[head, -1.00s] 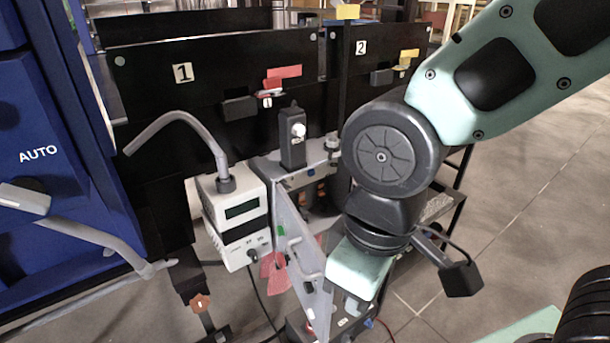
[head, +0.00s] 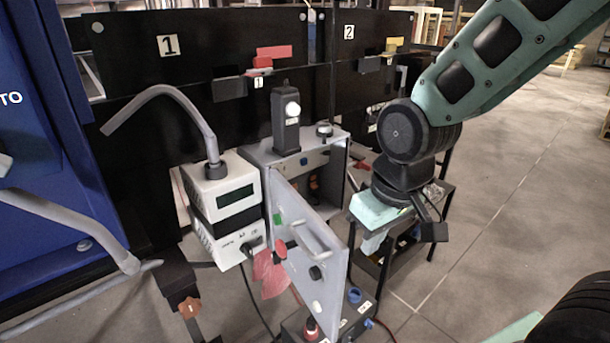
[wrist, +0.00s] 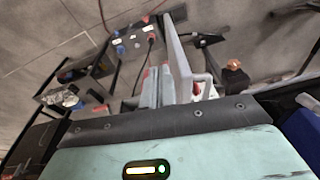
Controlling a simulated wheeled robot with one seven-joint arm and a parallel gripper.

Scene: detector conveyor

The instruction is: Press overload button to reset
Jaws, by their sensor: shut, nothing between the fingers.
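A grey control box (head: 263,153) stands in the middle of the head view with its door (head: 318,243) swung open toward me. The door carries a green button, a red knob and black knobs. Small orange and dark parts (head: 315,182) show inside the box. I cannot tell which part is the overload button. My gripper (head: 371,243) points down just right of the open box, apart from it.
A white meter (head: 227,205) with a grey bent tube hangs left of the box. A lower box (head: 350,322) with blue and red knobs stands below the door. A black stand (head: 396,262) is behind my gripper. Open floor (head: 510,190) lies to the right.

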